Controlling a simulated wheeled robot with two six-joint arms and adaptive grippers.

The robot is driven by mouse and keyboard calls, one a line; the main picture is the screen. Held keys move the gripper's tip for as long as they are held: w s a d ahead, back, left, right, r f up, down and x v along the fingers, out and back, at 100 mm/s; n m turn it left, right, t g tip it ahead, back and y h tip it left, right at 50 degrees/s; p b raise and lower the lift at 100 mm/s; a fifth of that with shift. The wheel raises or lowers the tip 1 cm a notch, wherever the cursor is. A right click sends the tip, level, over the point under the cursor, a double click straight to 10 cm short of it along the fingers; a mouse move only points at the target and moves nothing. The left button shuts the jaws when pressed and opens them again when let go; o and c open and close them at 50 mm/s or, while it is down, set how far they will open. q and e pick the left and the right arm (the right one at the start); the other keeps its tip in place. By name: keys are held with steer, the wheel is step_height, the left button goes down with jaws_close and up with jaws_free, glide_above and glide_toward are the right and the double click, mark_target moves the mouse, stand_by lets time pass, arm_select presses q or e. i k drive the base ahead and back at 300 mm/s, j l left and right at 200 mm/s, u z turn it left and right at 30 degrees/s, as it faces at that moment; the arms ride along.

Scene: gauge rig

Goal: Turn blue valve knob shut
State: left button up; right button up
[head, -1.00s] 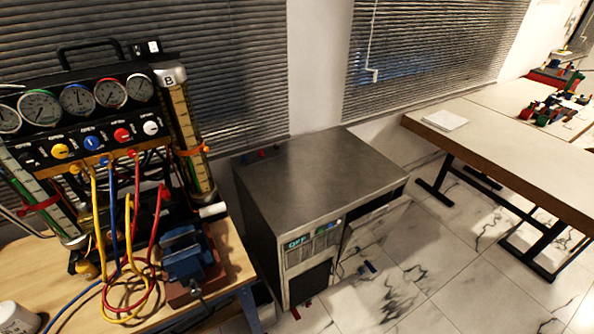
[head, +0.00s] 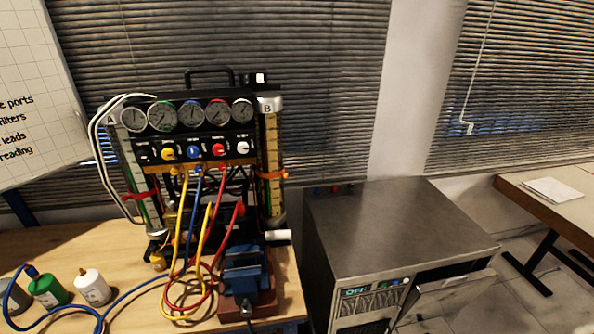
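The blue valve knob (head: 194,152) sits in the row of knobs on the black front panel of the gauge rig (head: 190,135), between a yellow knob (head: 168,154) and a red knob (head: 219,149). A white knob (head: 243,147) is at the right end. The blue knob's turn position is too small to tell. Neither of my grippers shows in the head view.
The rig stands on a wooden bench (head: 30,250). Yellow, blue and red hoses and a blue vise (head: 245,270) are in front of it. Green and white bottles (head: 92,287) stand at the left. A metal cabinet (head: 400,230) stands to the right.

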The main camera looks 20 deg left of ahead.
mark_target(193, 151)
steer(key=u, duration=1.35)
